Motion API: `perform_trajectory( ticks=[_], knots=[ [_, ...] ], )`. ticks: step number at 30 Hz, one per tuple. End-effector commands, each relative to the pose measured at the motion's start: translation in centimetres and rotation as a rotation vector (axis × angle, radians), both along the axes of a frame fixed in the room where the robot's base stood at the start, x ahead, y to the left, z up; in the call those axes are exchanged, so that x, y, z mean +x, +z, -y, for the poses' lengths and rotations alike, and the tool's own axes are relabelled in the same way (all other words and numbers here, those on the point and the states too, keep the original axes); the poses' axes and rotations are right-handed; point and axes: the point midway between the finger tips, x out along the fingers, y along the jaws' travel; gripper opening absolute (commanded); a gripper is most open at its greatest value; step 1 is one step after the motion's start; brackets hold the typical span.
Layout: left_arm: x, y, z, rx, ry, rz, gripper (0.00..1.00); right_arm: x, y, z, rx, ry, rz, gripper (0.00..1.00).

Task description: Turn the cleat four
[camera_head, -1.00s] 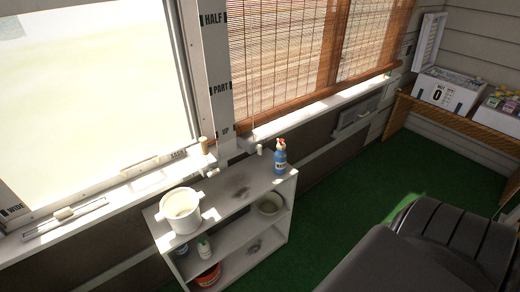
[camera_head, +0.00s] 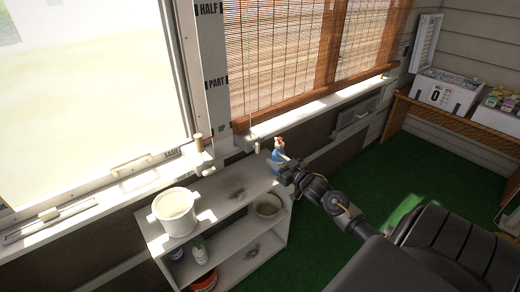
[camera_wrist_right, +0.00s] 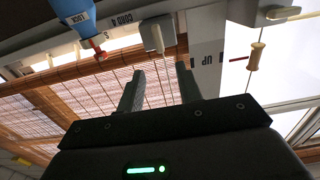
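A small pale fitting (camera_wrist_right: 157,36), likely the cleat, shows in the right wrist view beside a label that seems to read CORD 4 (camera_wrist_right: 128,18). In the head view a small pale piece (camera_head: 257,148) sits below the window ledge, left of the blue bottle; it seems the same one. My right gripper (camera_wrist_right: 160,80) is open and empty, its two fingers apart and pointing towards the fitting without visible contact. In the head view my right gripper (camera_head: 287,163) is in front of the bottle's lower part. My left gripper is out of view.
The blue bottle (camera_head: 277,148) with a red nozzle stands close to my right gripper on the white shelf (camera_head: 215,190). A white pot (camera_head: 173,212) stands at its left end. Green floor (camera_head: 345,185) lies clear at right.

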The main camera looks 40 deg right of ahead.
Motion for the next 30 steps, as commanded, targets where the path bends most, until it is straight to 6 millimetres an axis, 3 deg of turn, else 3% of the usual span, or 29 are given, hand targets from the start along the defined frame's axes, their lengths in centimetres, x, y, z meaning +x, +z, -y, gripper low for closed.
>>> perform_trajectory(
  ticks=[16,21,30],
  knots=[
    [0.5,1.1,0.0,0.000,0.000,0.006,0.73,8.9,0.0,0.2,0.000,-0.001,-0.001,0.35],
    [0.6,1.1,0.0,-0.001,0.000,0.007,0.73,10.2,0.0,0.2,0.000,0.000,-0.002,0.35],
    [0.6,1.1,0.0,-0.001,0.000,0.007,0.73,10.4,-0.1,0.2,-0.001,0.000,-0.002,0.35]
  ],
)
